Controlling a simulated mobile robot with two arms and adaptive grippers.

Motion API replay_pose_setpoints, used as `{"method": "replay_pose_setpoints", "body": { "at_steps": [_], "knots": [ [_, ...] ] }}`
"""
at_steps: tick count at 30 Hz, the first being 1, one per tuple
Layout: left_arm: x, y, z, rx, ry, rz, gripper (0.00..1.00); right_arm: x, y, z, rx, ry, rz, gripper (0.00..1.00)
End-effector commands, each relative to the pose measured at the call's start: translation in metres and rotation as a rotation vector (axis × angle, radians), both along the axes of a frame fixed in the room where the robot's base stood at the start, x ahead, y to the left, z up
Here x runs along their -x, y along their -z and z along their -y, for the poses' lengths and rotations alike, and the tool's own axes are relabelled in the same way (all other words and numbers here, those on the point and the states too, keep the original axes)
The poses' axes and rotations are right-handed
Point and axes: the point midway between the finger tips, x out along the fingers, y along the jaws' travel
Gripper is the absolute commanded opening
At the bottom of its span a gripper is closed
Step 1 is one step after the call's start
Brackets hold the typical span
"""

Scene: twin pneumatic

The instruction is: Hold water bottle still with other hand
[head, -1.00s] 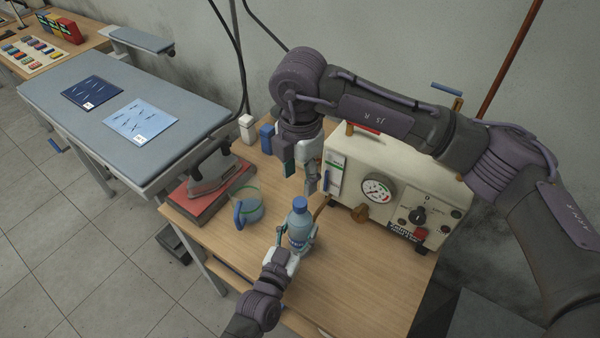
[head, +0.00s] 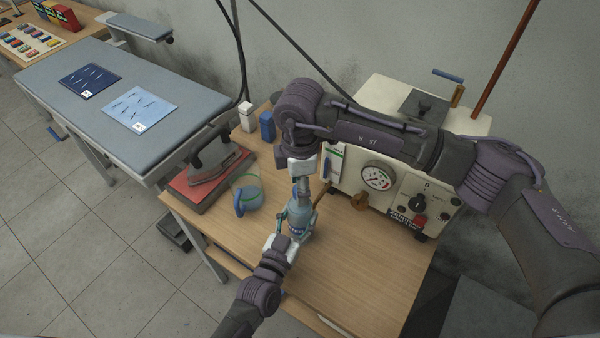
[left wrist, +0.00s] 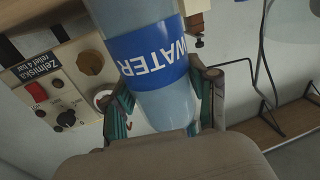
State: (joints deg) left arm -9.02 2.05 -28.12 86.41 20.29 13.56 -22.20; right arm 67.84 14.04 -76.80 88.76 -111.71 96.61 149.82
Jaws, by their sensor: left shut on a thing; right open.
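A clear blue water bottle (head: 299,219) stands on the wooden table in front of the machine. My left gripper (head: 295,216) is shut around its body from the front. In the left wrist view the bottle (left wrist: 150,55) fills the middle, its blue WATER label upside down, with the fingers of the left gripper (left wrist: 165,100) on both sides. My right gripper (head: 302,185) points down directly over the bottle's top and is open. It hides most of the cap, and I cannot tell whether its fingers touch it.
A cream machine (head: 395,180) with a gauge and knobs stands close behind the bottle. A jug with a blue handle (head: 247,193) is to the left, beside an iron on a red pad (head: 190,190). The table's front right part (head: 365,270) is clear.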

Motion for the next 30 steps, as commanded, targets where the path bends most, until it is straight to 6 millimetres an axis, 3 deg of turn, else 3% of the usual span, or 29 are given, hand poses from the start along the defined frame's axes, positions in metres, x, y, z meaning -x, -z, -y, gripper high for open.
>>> {"method": "replay_pose_setpoints", "body": {
  "at_steps": [10, 20, 26, 30],
  "knots": [
    [0.0006, 0.0018, -0.0001, -0.002, 0.001, -0.004, 0.0, 0.0001, 0.0054, 0.0, 0.0, -0.001, 0.0, 0.52],
    [0.0006, 0.0019, -0.0001, -0.002, 0.001, -0.004, 0.0, 0.0001, 0.0051, -0.0001, 0.0, -0.002, 0.0, 0.0],
    [0.0006, 0.0019, -0.0001, -0.002, 0.001, -0.005, 0.0, 0.0, 0.0048, 0.0, 0.0, -0.054, 0.0, 0.0],
    [0.0006, 0.0019, -0.0001, -0.002, 0.001, -0.005, 0.0, -0.0004, 0.0042, 0.0, 0.0, -0.312, 0.002, 0.0]
  ]
}}
